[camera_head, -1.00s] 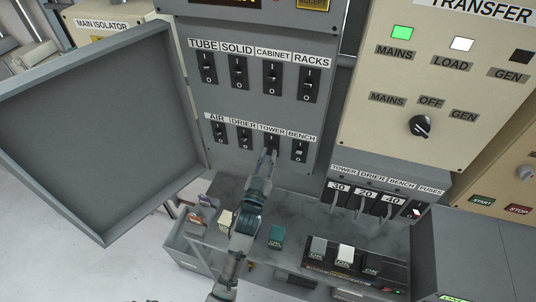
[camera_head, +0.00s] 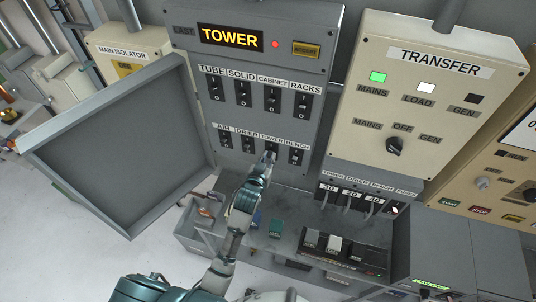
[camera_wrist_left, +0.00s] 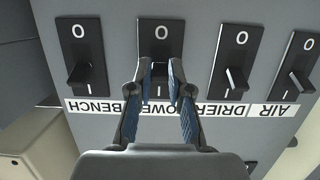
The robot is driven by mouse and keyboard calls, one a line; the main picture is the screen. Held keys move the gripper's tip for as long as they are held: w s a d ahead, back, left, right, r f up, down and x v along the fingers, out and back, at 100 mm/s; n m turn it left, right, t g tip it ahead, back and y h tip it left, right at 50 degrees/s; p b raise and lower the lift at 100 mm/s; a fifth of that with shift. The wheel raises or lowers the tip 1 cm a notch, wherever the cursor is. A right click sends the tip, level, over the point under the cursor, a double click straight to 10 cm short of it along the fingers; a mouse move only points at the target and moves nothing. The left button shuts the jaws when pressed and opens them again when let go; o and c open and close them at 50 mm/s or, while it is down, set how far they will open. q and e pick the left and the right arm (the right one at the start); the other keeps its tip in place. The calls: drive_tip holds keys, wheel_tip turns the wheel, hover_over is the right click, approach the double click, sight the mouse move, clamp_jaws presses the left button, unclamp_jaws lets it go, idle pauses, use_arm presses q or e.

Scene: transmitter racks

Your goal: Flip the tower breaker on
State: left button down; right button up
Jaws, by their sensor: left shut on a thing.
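The tower breaker (camera_head: 271,147) is a black switch plate in the lower row of the grey breaker panel, between the drier and bench breakers. In the left wrist view the panel is upside down, and the tower breaker (camera_wrist_left: 161,36) shows a white 0 mark. My left gripper (camera_head: 269,156) reaches up to this breaker from below. In the left wrist view the gripper's two blue-padded fingers (camera_wrist_left: 160,72) are either side of the tower lever, shut on it. The fingers hide most of the lever, so its position is unclear. My right gripper is not in view.
The drier breaker (camera_wrist_left: 235,60) and bench breaker (camera_wrist_left: 80,55) are close on either side. A grey panel door (camera_head: 120,150) hangs open at the left. A lit display (camera_head: 231,38) reads TOWER. A grey shelf (camera_head: 330,221) lies below.

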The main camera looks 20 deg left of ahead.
use_arm(q)
drive_tip(key=shift+w+r+g, duration=0.1)
drive_tip(key=shift+r+g, duration=0.25)
drive_tip(key=shift+g, duration=0.55)
drive_tip(key=shift+w+r+g, duration=0.1)
drive_tip(key=shift+r+g, duration=0.25)
drive_tip(key=shift+g, duration=0.55)
drive_tip(key=c, duration=1.1)
unclamp_jaws()
drive_tip(key=shift+w, duration=0.15)
drive_tip(key=shift+r, duration=0.1)
drive_tip(key=v, duration=1.1)
drive_tip(key=shift+s+d+r, duration=0.2)
drive_tip(key=shift+s, duration=0.1)
